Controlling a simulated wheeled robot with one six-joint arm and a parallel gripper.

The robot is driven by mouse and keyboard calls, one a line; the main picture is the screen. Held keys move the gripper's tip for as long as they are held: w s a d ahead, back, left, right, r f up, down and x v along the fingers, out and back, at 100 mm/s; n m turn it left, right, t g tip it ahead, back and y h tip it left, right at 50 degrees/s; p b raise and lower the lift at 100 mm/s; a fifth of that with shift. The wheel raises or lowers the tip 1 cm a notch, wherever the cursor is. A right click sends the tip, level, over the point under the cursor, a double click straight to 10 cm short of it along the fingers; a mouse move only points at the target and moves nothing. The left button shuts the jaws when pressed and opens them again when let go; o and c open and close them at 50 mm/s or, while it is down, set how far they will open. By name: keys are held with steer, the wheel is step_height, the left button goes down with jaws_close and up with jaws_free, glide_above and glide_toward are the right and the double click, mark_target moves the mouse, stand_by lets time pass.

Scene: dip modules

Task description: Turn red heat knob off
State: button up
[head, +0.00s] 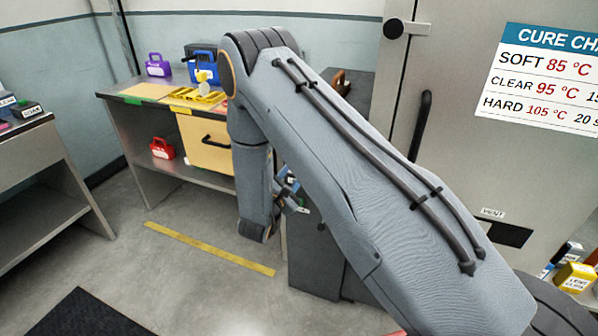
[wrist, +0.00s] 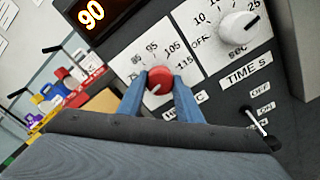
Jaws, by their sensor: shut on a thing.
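The red heat knob (wrist: 160,80) sits on a white dial plate in the wrist view, with temperature numbers such as 95, 105 and 115 around it. A white mark on the knob points to its lower left. My gripper (wrist: 160,88) is shut on the knob, with one blue finger on its left and one on its right. The label below the knob is partly hidden by my fingers. In the head view my arm blocks the knob and the fingertips cannot be made out.
Right of the heat dial is a white time knob (wrist: 239,25), with an on/off toggle switch (wrist: 256,122) below it. A display (wrist: 91,14) reads 90. In the head view, a bench (head: 120,108) holds coloured containers, and a yellow strip (head: 208,248) marks open floor.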

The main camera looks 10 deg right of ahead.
steer(key=shift+s+a+f, duration=0.1)
steer(key=shift+f, duration=0.1)
steer(key=o, duration=1)
steer(key=shift+o, duration=0.2)
steer(key=shift+r, duration=0.1)
steer(key=b+v, duration=0.1)
steer(key=v, duration=0.6)
steer(key=shift+s+a, duration=0.2)
steer(key=shift+s, duration=0.1)
